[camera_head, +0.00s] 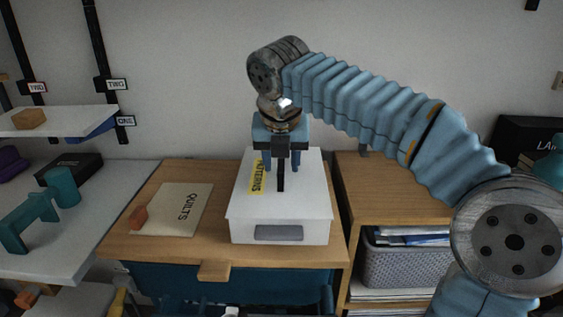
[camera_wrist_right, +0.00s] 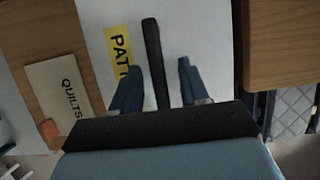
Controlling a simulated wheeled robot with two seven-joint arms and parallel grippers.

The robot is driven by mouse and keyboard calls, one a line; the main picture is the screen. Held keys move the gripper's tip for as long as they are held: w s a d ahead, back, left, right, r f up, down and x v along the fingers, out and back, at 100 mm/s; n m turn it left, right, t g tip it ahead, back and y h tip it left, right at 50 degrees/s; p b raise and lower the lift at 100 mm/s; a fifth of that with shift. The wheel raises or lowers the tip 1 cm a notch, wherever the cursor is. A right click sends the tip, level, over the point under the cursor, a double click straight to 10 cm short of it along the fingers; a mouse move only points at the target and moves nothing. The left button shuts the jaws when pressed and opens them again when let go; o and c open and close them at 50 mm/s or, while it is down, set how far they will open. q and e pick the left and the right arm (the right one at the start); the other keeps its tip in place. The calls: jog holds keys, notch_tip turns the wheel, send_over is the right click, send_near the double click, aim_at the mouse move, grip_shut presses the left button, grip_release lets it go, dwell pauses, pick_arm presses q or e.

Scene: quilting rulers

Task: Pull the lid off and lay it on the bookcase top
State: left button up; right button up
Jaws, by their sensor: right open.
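A white box with a white lid (camera_head: 306,190) stands on a wooden cabinet top (camera_head: 175,250). The lid bears a yellow label (camera_head: 256,177), also visible in the right wrist view (camera_wrist_right: 119,50), and a slim black bar that looks like its handle (camera_head: 281,182). My right gripper (camera_head: 281,170) points down over the lid, open. In the right wrist view its fingers (camera_wrist_right: 160,85) stand on either side of the black bar (camera_wrist_right: 152,50), with gaps on both sides. The bookcase top (camera_head: 385,190) is wooden and lies right of the box. My left gripper is not in view.
A cream QUILTS folder (camera_head: 178,212) and an orange block (camera_head: 138,217) lie left of the box. A grey basket (camera_head: 405,265) sits inside the bookcase. A black box (camera_head: 525,140) stands at far right. The visible bookcase top is bare; my right arm passes above it.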

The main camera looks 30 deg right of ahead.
jog(key=shift+c, duration=0.2)
grip_shut()
jog(key=c, duration=0.6)
grip_release()
grip_shut()
jog(key=shift+r+p, duration=1.2)
jog(key=shift+p, duration=0.1)
